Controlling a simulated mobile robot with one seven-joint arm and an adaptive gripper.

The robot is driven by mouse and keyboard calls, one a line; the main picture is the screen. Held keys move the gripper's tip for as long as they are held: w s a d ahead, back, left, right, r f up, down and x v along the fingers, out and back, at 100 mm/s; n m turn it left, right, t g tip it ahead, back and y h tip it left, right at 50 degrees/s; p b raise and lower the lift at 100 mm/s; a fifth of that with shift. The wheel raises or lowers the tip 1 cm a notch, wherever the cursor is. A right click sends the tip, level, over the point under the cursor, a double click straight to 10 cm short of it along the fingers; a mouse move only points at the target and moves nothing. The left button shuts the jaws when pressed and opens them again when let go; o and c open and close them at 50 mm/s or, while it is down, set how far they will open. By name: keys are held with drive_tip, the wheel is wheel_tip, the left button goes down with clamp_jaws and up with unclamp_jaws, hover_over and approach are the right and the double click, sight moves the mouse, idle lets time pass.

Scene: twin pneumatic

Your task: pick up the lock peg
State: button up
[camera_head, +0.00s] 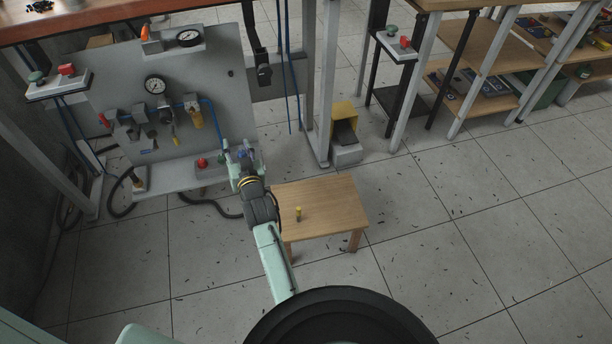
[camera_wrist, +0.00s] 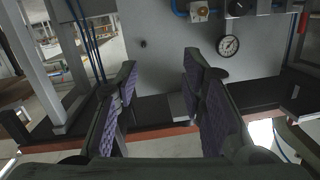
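A small upright peg (camera_head: 298,213), yellow on top with a darker lower part, stands on the small wooden table (camera_head: 335,203) near its left edge. It looks like the lock peg, but it is too small to be sure. My gripper (camera_head: 240,151) is up and left of the table, in front of the lower right part of the grey pneumatic panel (camera_head: 180,85). In the wrist view my gripper (camera_wrist: 160,60) is open, with its purple pads apart and nothing between them. The peg is not seen in the wrist view.
The panel carries gauges (camera_head: 155,85), valves and blue hoses. A box with a red button (camera_head: 203,163) is close to my gripper. A yellow-hooded pedal (camera_head: 344,120) stands behind the table. Shelves (camera_head: 490,60) are at upper right.

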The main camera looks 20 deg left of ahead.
drive_tip(key=s+d+f+g+h+p, duration=0.15)
drive_tip(key=s+d+f+p, duration=0.3)
drive_tip(key=d+f, duration=0.7)
drive_tip(key=h+p, duration=0.1)
drive_tip(key=h, duration=0.1)
approach(299, 210)
drive_tip(key=b+x, duration=0.2)
drive_tip(key=x, duration=0.2)
drive_tip(key=shift+a+f+b, duration=0.1)
drive_tip(key=shift+f+b, duration=0.15)
drive_tip(key=shift+b, duration=0.15)
drive_tip(key=shift+w+a+f+b, duration=0.1)
drive_tip(key=shift+w+a+b, duration=0.2)
drive_tip(key=shift+w, duration=0.25)
drive_tip(key=b+x, duration=0.3)
drive_tip(key=x, duration=0.1)
drive_tip(key=shift+f, duration=0.2)
drive_tip(key=shift+w+a+b, duration=0.3)
drive_tip(key=shift+w+b, duration=0.2)
drive_tip(key=shift+c, duration=0.6)
clamp_jaws()
